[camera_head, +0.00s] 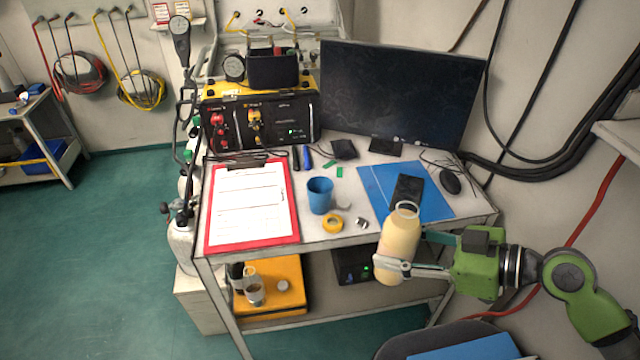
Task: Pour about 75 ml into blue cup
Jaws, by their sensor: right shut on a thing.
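A blue cup (319,195) stands upright on the table between a red clipboard and a blue folder. My right gripper (394,262) is shut on a bottle (401,236) filled with pale yellow liquid. The bottle is nearly upright, tilted slightly, with its open mouth at the top. In the picture it is right of and below the cup, in front of the table's front edge. The bottle and the cup are apart. My left gripper is not in view.
On the table (308,236) lie a clipboard (250,205), a yellow tape roll (332,224), a blue folder (435,200), a black phone (407,188) and a mouse (450,181). A chair (450,335) is in front.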

